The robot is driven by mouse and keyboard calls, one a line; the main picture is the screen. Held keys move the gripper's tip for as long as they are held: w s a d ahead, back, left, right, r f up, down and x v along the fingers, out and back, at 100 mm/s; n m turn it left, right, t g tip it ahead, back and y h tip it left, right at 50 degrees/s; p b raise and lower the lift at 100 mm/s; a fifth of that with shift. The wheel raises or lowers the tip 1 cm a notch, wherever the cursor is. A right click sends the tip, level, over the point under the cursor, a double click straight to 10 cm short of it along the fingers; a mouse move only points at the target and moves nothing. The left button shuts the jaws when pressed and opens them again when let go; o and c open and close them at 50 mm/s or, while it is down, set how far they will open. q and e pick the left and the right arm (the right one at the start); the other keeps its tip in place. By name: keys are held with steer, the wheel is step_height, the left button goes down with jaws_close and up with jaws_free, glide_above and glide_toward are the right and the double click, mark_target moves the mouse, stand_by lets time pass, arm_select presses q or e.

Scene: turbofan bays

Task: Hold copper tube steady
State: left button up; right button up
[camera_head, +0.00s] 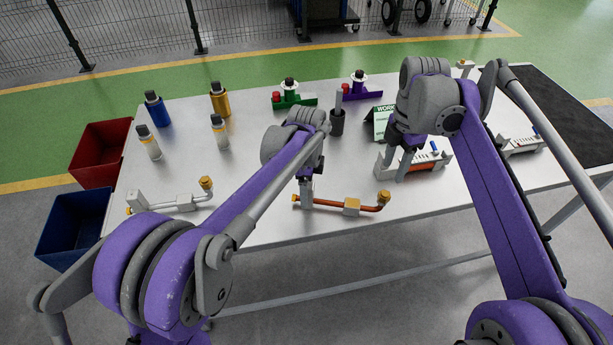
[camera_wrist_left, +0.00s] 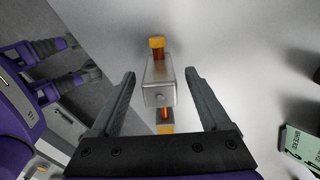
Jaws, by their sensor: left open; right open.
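The copper tube (camera_head: 369,208) lies near the front edge of the table, with brass-coloured end fittings and a grey block at mid-length. My left gripper (camera_head: 306,200) points down at its left part in the head view. In the left wrist view, the open left fingers (camera_wrist_left: 160,98) stand either side of the tube (camera_wrist_left: 165,113) and its grey block (camera_wrist_left: 160,84), with gaps on both sides. My right gripper (camera_head: 402,165) is open, pointing down over a grey fixture (camera_head: 428,165) with small coloured parts; its fingertips are partly hidden.
A silver tube assembly (camera_head: 178,203) lies left. Blue (camera_head: 156,110), yellow (camera_head: 220,100) and clear cylinders stand behind it. A dark holder (camera_head: 337,122) and green sign (camera_head: 383,122) stand mid-table. Red (camera_head: 100,150) and blue bins (camera_head: 75,225) stand off the left edge.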

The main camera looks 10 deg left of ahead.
arm_select(q)
steer(key=shift+f, duration=2.15)
jaws_close()
arm_select(e)
steer(key=shift+o, duration=0.3)
